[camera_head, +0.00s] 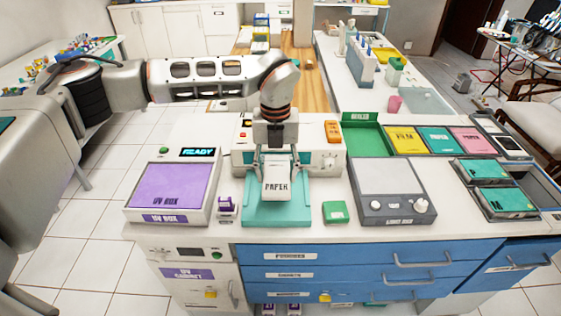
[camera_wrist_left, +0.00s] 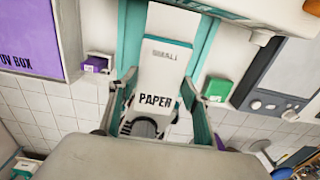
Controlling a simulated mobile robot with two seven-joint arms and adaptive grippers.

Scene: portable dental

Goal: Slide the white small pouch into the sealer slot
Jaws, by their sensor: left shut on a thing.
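The white small pouch (camera_head: 276,186) reads "PAPER" and hangs between the fingers of my left gripper (camera_head: 277,163). In the left wrist view the pouch (camera_wrist_left: 166,65) also reads "SMALL", and the fingers of the left gripper (camera_wrist_left: 158,100) are at its two sides. The left gripper is shut on it. The sealer (camera_head: 315,160) is a white box with an orange panel, directly behind the gripper. Its slot is hidden by my gripper and the pouch. My right gripper is not in view.
A teal tray (camera_head: 262,217) lies below the pouch. The UV box (camera_head: 178,187) is to the left, with a small purple item (camera_head: 227,206) beside it. A green box (camera_head: 335,212) and the light box (camera_head: 392,180) are to the right.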

